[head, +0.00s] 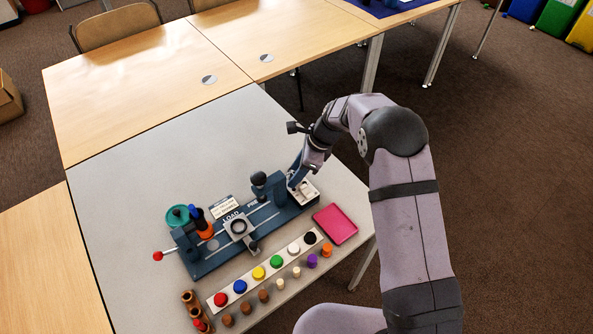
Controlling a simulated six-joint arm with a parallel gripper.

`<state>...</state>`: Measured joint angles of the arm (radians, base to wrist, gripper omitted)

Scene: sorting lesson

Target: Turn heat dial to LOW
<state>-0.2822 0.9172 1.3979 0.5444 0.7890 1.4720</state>
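A blue-grey machine (215,258) stands on the grey table. At its right end is a small pale panel (310,196), most likely the place of the heat dial. The dial and its LOW mark are too small and too covered to make out. My gripper (296,183) reaches down from the upper right, right at this panel. I cannot tell whether it touches anything or whether its fingers are open or shut.
A pink tray (335,224) lies to the right of the machine. A white strip (234,298) with several coloured knobs runs along the front, with loose pegs before it. A red-tipped lever (158,256) sticks out left. The table's back left is clear.

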